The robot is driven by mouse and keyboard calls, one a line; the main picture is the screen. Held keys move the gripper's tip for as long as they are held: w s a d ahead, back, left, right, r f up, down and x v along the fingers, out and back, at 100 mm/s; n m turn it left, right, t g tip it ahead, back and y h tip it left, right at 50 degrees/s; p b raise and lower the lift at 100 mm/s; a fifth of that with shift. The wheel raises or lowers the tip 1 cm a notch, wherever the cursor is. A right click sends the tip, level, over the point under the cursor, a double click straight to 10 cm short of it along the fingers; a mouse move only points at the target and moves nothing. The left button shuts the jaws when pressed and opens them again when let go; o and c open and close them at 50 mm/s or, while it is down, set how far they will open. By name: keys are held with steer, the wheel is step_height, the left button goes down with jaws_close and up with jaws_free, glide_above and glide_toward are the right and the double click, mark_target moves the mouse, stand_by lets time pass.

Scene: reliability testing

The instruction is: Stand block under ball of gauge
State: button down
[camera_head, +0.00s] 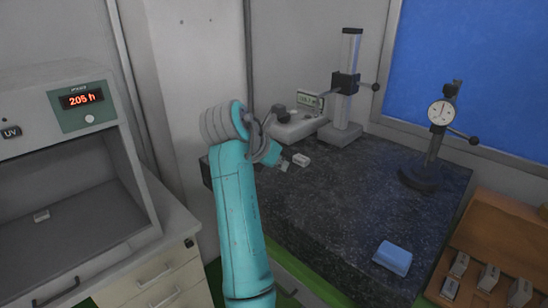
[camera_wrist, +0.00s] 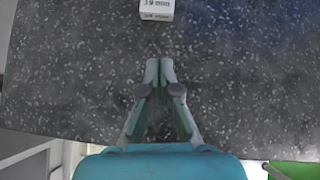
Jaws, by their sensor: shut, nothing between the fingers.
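A small white block (camera_head: 301,160) lies on the dark speckled granite plate (camera_head: 330,205), just right of my gripper. In the wrist view the block (camera_wrist: 157,10) sits at the top edge, partly cut off, with a printed number and "mm" on it. My gripper (camera_head: 285,167) is shut and empty over the plate; in the wrist view its fingertips (camera_wrist: 160,66) meet, apart from the block. A dial gauge (camera_head: 441,112) hangs on a dark stand at the plate's right. A second column stand (camera_head: 347,85) with a small display (camera_head: 311,99) stands at the back. Neither gauge's ball is clear.
A blue folded cloth (camera_head: 393,257) lies near the plate's front right. An orange-brown case (camera_head: 490,235) with several white blocks is at the lower right. The plate's middle is clear.

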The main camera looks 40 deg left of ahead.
mark_target(312, 155)
steer(key=x, duration=0.3)
steer(key=shift+w+f, duration=0.15)
steer(key=shift+w, duration=1.2)
steer(key=shift+w+a, duration=0.1)
steer(key=shift+w, duration=0.7)
steer(key=w, duration=0.7)
steer(key=shift+w+a, duration=0.1)
steer(key=shift+a, duration=0.1)
